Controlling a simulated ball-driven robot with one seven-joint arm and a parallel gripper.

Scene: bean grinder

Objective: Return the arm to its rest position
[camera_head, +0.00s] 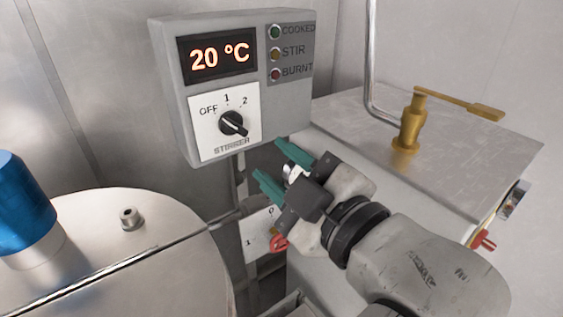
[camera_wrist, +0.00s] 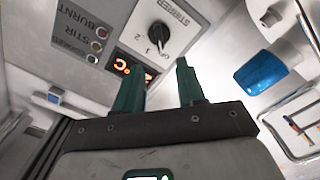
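My gripper (camera_head: 267,160) is at the centre of the head view, in front of and just below the grey control box. Its two green fingers are apart with nothing between them, so it is open and empty. They also show apart in the wrist view (camera_wrist: 160,80). The stirrer knob (camera_head: 233,123) is black, on a white plate marked OFF, 1 and 2. It is close to the fingertips but looks apart from them. The knob also shows beyond the fingers in the wrist view (camera_wrist: 159,36).
The control box (camera_head: 174,85) reads 20 °C. A metal lid (camera_head: 150,220) with a blue cylinder (camera_head: 25,205) fills the lower left. A red-handled switch (camera_head: 278,242) is below my gripper.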

